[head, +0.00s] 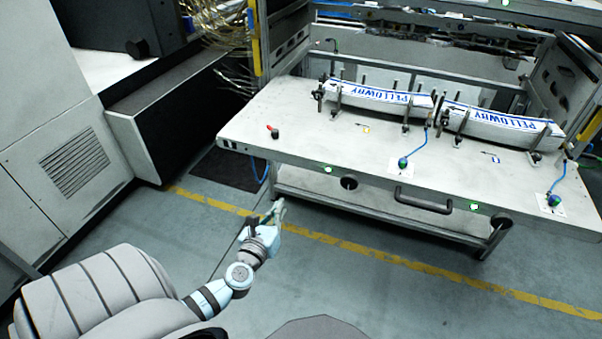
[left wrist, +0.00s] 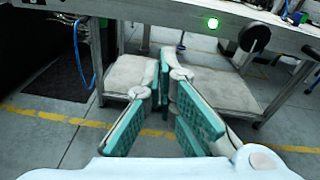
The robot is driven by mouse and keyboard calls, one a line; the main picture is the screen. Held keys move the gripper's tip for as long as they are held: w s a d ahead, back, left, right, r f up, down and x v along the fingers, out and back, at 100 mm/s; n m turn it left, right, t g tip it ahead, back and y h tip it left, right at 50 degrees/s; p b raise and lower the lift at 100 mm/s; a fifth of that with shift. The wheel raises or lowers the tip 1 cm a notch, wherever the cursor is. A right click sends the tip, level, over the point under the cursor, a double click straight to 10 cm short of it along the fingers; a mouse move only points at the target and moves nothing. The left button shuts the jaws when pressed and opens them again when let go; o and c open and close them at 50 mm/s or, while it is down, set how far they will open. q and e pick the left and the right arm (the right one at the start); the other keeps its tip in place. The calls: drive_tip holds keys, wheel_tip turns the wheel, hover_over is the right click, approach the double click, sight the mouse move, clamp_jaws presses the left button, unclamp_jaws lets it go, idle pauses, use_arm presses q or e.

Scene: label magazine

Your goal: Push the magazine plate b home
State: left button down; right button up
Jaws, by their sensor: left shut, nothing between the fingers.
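Two label magazines stand on the white table, each with a curved stack of white labels lettered in blue: the left stack (head: 380,96) and the right stack (head: 500,122). Grey posts and small dark fittings hold each stack. I cannot tell which fitting is magazine plate b or how far in it sits. My left gripper (head: 279,206) is low in front of the table's left part, well apart from both magazines. In the left wrist view, its teal-padded fingers (left wrist: 165,76) are shut with nothing between them. My right gripper is not in view.
The white table (head: 310,140) has a dark handle (head: 423,203) and green lights along its front edge, with a lower shelf below. Green-topped knobs (head: 403,162) with blue cables and a red-tipped peg (head: 273,131) stand on top. The floor in front is clear.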

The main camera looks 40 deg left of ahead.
sight(306, 159)
use_arm(q)
drive_tip(key=w+a+r, duration=0.1)
drive_tip(key=w, duration=0.3)
drive_tip(key=w+a+r+m+t+b, duration=0.1)
drive_tip(key=w, duration=0.4)
drive_tip(key=w+a+r+m+b, duration=0.1)
drive_tip(key=w, duration=0.3)
drive_tip(key=shift+w+a+r, duration=0.15)
drive_tip(key=shift+w+r, duration=0.15)
drive_tip(key=shift+w, duration=0.05)
drive_tip(key=shift+w+a, duration=0.15)
drive_tip(key=shift+w, duration=0.2)
drive_tip(key=shift+r, duration=0.1)
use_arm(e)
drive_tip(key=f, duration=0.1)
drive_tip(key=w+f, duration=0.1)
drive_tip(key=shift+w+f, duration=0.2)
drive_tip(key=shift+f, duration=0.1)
use_arm(q)
drive_tip(key=shift+w, duration=0.15)
